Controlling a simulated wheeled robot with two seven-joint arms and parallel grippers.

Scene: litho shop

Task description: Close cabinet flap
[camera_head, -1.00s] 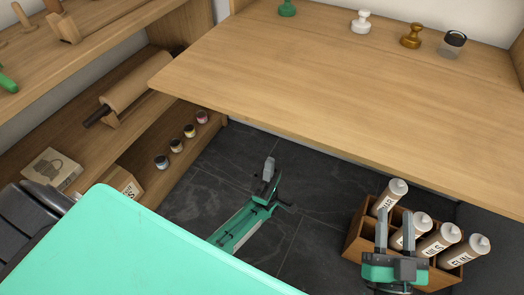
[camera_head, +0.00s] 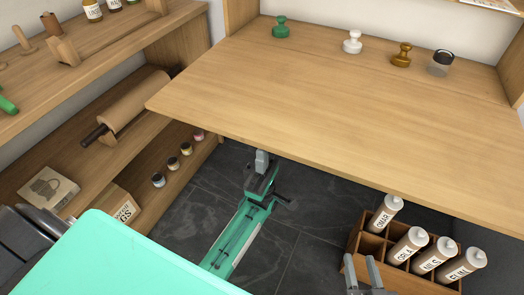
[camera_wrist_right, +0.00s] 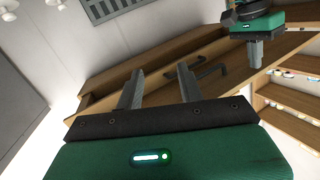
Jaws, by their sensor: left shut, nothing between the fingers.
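The cabinet flap (camera_head: 300,95) is a wide wooden board, lowered and standing out from the cabinet roughly level. In the right wrist view the flap (camera_wrist_right: 150,68) is seen from below, with a dark bar handle (camera_wrist_right: 212,71). My left gripper (camera_head: 261,160) is shut and empty, close to the flap's front edge in the head view; I cannot tell if it touches. It also shows at the upper right of the wrist view (camera_wrist_right: 254,50). My right gripper (camera_head: 364,270) is open and empty, low in front of the flap; its parted fingers show in the wrist view (camera_wrist_right: 158,88).
A wooden crate (camera_head: 358,243) of labelled tubes is near my right gripper. Shelves (camera_head: 65,160) with a paper roll and jars stand left. Dark floor (camera_head: 310,205) lies below.

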